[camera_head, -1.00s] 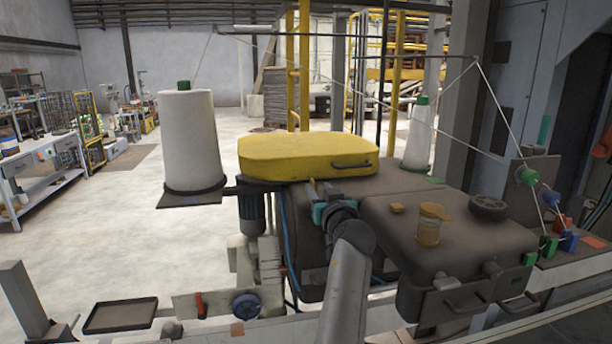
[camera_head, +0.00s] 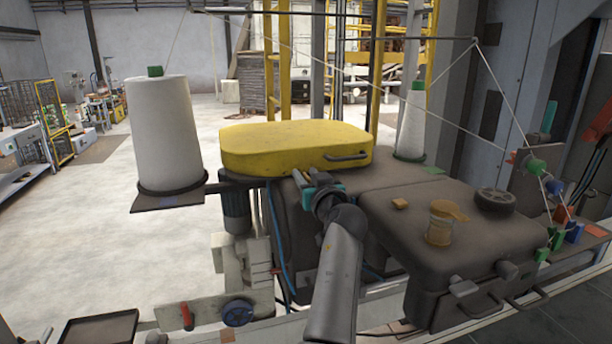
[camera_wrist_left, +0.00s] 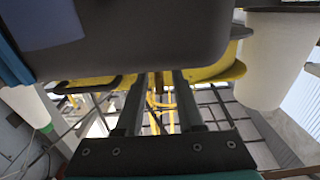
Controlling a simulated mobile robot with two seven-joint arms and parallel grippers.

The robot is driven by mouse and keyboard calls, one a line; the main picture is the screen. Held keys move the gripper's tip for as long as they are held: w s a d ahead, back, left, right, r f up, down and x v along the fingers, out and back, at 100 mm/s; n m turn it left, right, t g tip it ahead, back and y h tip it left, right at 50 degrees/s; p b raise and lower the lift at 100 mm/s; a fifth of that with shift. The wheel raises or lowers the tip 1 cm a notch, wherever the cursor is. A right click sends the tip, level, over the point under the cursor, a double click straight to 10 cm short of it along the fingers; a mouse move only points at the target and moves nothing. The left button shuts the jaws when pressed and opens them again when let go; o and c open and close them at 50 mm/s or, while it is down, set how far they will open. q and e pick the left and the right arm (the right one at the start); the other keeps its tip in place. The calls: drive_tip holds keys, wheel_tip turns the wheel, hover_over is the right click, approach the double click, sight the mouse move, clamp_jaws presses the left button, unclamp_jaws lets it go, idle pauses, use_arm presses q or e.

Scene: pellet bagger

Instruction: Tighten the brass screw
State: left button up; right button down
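I cannot make out a brass screw for certain. A small brass-coloured piece (camera_head: 400,203) lies on the dark machine housing, beside a clear jar with a brass-coloured lid (camera_head: 446,222). My left gripper (camera_head: 302,180) is in front of the yellow cover (camera_head: 290,145), left of the brass-coloured piece and apart from it. In the left wrist view my left gripper (camera_wrist_left: 158,82) has its two fingers apart with nothing between them. The cover's yellow edge (camera_wrist_left: 215,68) shows beyond them. My right gripper is not in view.
Threads stretch above the machine to green and blue guides at right. A black wheel (camera_head: 495,200) sits on the housing (camera_head: 440,262). Open floor lies at left.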

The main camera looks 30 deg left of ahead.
use_arm(q)
clamp_jaws()
idle(0.4)
